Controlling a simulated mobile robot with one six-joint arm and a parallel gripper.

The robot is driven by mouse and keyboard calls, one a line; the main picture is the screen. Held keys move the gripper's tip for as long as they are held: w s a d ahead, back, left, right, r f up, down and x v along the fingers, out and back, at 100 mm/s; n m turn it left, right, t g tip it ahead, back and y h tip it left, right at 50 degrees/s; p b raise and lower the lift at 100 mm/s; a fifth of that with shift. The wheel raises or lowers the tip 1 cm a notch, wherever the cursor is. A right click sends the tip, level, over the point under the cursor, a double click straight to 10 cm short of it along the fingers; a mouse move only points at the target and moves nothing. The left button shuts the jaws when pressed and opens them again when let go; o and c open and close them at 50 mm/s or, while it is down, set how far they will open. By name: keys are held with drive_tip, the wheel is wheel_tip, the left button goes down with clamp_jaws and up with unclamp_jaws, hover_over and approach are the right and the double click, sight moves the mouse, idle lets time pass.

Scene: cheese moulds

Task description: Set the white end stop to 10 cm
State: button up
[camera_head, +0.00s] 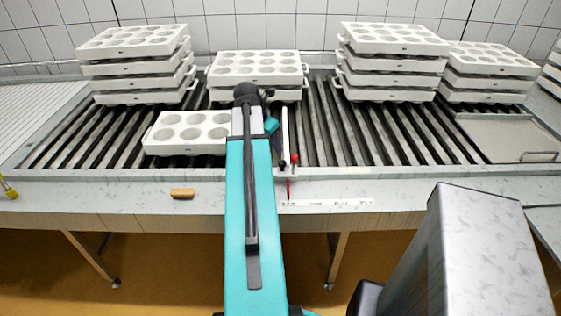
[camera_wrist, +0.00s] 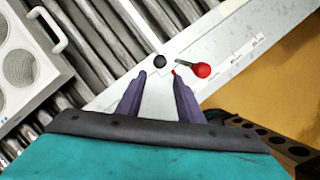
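The white end stop (camera_head: 285,130) is a thin upright bar across the rollers in the head view, just right of my arm. At its front are a black knob (camera_wrist: 159,61) and a red-knobbed lever (camera_wrist: 201,70), seen in the wrist view. A red pointer (camera_head: 289,188) hangs over the white scale strip (camera_head: 330,202) near the strip's left end. The scale figures are too small to read. My gripper (camera_wrist: 157,79) is open and empty in the wrist view. Its fingertips lie just short of the black knob, the right one close to the red pointer. My arm hides part of the stop's surroundings.
A white mould (camera_head: 188,132) lies on the rollers left of my arm. Mould stacks (camera_head: 395,75) stand along the back. A tan block (camera_head: 182,193) lies on the front ledge (camera_head: 120,192). The rollers right of the stop are largely clear. A metal plate (camera_head: 510,135) lies far right.

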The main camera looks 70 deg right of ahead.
sight(281, 162)
drive_tip(key=shift+p+x, duration=1.05)
drive_tip(key=shift+x, duration=4.95)
drive_tip(key=shift+a, duration=0.1)
clamp_jaws()
